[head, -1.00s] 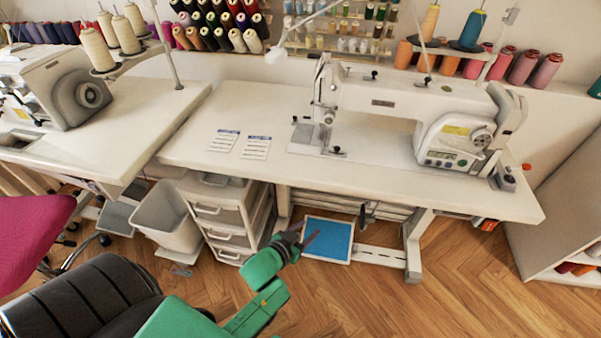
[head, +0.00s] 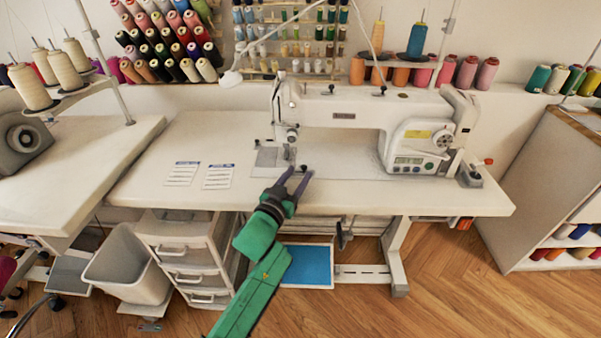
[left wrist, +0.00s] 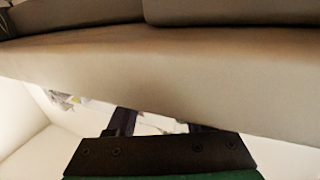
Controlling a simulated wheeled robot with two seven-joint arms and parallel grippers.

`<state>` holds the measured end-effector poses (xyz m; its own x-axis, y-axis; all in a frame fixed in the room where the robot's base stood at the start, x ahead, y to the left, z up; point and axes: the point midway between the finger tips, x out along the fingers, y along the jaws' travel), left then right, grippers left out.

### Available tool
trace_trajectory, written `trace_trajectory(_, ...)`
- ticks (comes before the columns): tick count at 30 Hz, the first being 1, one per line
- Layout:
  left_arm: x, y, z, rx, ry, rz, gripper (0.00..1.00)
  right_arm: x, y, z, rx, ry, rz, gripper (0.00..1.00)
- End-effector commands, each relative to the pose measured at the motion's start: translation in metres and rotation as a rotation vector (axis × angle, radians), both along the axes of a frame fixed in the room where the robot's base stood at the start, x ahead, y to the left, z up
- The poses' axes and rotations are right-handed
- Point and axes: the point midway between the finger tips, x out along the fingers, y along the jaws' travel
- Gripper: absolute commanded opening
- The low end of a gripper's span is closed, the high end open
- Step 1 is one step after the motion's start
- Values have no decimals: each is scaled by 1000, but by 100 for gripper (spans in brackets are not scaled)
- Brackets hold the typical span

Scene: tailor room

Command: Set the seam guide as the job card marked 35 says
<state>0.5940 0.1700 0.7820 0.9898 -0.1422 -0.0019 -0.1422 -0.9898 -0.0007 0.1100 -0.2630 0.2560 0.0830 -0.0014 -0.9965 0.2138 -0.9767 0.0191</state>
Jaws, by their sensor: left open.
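The white sewing machine (head: 345,113) stands on the sewing table (head: 420,200). My right gripper is out of view.
A white drawer unit (head: 190,260) and a grey bin (head: 130,268) stand under the table. Thread cones (head: 415,40) stand behind the machine. A shelf unit (head: 545,190) is at the right. The tabletop around the cards is clear.

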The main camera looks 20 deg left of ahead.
Motion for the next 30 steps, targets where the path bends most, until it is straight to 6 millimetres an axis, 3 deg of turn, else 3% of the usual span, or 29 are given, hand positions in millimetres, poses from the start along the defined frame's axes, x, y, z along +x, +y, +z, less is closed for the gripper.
trace_trajectory(4,21,-3,-1,-1,0,0,52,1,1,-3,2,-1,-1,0)
trace_trajectory(12,25,-4,-1,-1,1,0,52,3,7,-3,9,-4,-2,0)
trace_trajectory(13,25,-4,-1,-1,1,0,48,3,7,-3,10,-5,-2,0)
trace_trajectory(17,25,-4,-1,-1,0,0,0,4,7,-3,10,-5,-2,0)
trace_trajectory(30,25,-4,-1,-1,1,-1,0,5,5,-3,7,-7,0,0)
